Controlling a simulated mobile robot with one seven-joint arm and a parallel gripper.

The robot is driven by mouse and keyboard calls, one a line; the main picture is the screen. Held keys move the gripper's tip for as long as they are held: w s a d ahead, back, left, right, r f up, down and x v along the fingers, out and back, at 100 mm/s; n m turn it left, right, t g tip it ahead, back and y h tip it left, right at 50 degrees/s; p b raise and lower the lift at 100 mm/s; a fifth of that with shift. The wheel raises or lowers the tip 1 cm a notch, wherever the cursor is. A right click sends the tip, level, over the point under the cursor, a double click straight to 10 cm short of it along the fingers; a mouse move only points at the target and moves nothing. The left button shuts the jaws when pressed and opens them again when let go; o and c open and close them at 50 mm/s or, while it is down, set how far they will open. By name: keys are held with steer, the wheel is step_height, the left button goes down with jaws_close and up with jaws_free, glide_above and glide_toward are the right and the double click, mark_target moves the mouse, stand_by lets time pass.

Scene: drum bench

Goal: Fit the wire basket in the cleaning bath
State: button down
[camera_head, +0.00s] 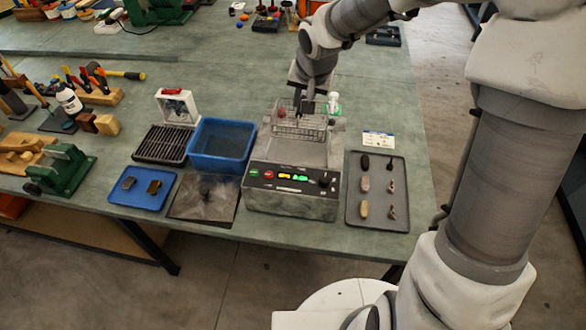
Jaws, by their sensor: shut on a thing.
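The wire basket (312,128) is a small silver mesh box, roughly level. A small reddish thing (282,112) shows in or behind its left end. My gripper (304,108) reaches down from above and is shut on the basket. The cleaning bath (290,203) is a grey metal box with a dark front panel of coloured buttons and green lit displays. The basket appears over the back part of the bath. Its height above the bath's opening, and whether it touches the rim, cannot be told. The bath's opening is largely hidden by the basket and my gripper.
A blue tub (222,147) stands close to the left of the bath, with a black rack (163,144) beyond it. A grey tray (377,215) with several small parts lies on the right. A dark square plate (203,198) and blue tray (142,188) lie at front left.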

mark_target(308, 125)
step_height(308, 125, down, 4)
steer(key=shift+f+b, duration=0.1)
steer(key=shift+b, duration=0.85)
step_height(308, 125, down, 10)
steer(key=b, duration=0.2)
steer(key=shift+a+b, duration=0.1)
steer(key=shift+b, duration=0.2)
steer(key=shift+f+b, duration=0.35)
steer(key=shift+b, duration=0.15)
steer(key=c, duration=0.8)
jaws_free()
steer(key=shift+r, duration=0.1)
steer(key=p+v, duration=0.5)
steer(key=v, duration=0.7)
steer(key=shift+r, duration=0.35)
